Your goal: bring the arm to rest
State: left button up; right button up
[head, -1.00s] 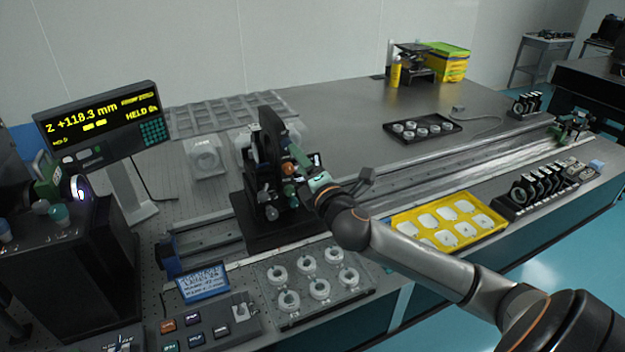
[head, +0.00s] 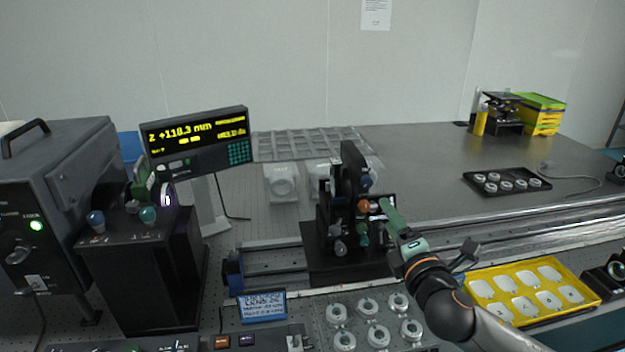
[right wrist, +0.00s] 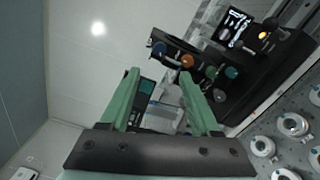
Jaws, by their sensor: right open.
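My right gripper (head: 388,208) has green fingers and is just right of the black optical stage (head: 345,262) with its coloured knobs. In the right wrist view the two green fingers (right wrist: 160,82) stand apart with nothing between them. An orange knob (head: 363,207) is close to the fingertips in the head view, with a small gap. My left gripper is not in view.
A display (head: 197,141) reads about Z +118.3 mm. A plate of white rings (head: 357,313) lies in front of the stage. A yellow tray (head: 590,296) lies right of my forearm. A black ring tray (head: 507,196) is farther back. The rear tabletop is mostly clear.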

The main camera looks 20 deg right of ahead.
jog(key=s+a+f+m+g, duration=0.2)
jog(key=s+f+m+g, duration=0.25)
jog(key=f, duration=0.35)
jog(key=s+a+f+m+g, duration=0.25)
jog(key=s+f+m, duration=0.25)
jog(key=f, duration=0.4)
jog(key=s+a+f+m+g+y, duration=0.25)
jog(key=s+a+f+m, duration=0.2)
jog(key=s, duration=0.25)
jog(key=s+a+f+m+g+y, duration=0.25)
jog(key=s+a+f+g, duration=0.2)
jog(key=s, duration=0.35)
jog(key=w+a+f+t+y, duration=0.1)
jog(key=w+a+f+t, duration=0.1)
jog(key=f, duration=0.3)
jog(key=w+a+f+t, duration=0.2)
jog(key=a+f+t, duration=0.1)
jog(key=f, duration=0.2)
jog(key=shift+w+f+t+y, duration=0.2)
jog(key=shift+f+t+y, duration=0.2)
